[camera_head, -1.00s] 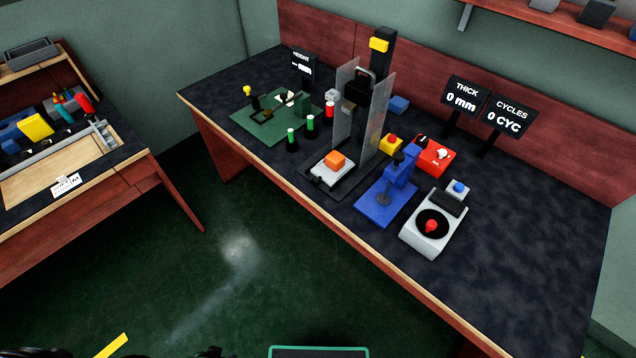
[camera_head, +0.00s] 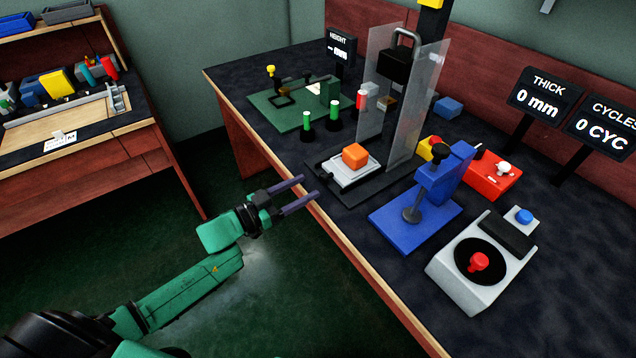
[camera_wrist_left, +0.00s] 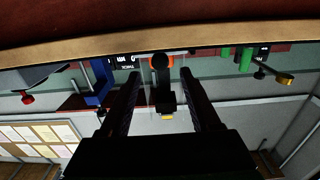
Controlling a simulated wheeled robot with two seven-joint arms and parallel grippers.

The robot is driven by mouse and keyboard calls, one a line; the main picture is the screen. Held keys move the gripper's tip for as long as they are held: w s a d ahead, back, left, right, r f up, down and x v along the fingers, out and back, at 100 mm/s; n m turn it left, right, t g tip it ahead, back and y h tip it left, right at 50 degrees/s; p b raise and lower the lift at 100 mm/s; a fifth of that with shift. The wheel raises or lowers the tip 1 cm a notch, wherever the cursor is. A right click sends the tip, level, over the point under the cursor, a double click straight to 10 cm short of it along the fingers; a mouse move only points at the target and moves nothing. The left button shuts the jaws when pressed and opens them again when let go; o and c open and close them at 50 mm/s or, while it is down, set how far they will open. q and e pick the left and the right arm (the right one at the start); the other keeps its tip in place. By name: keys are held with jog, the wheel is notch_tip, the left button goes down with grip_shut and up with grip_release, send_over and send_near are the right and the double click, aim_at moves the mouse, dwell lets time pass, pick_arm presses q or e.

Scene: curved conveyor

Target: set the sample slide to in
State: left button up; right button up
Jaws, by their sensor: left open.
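The sample slide, a pale grey plate (camera_head: 347,179) with an orange block (camera_head: 355,155) on it, lies on the dark base of the press. It sits toward the bench's front edge, mostly in front of the clear guards. The black press head (camera_head: 395,65) is raised behind it between the guards. My left gripper (camera_head: 308,188) is open and empty, just off the bench's front edge, with its fingers pointing at the slide but apart from it. The orange block also shows small in the left wrist view (camera_wrist_left: 163,61), beyond the fingers. My right gripper is out of view.
A blue stand (camera_head: 415,215), a red box (camera_head: 490,175) and a grey unit with a red knob (camera_head: 480,262) stand right of the press. Green-topped posts (camera_head: 334,115) and a green board (camera_head: 290,108) stand left. The bench's wooden edge (camera_head: 335,235) lies close to my gripper.

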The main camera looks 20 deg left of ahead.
aim_at(321, 179)
pick_arm(q)
jog(key=x, duration=0.4)
jog(key=shift+w+d, duration=0.15)
jog(key=shift+w, duration=0.1)
grip_shut()
dwell(1.1)
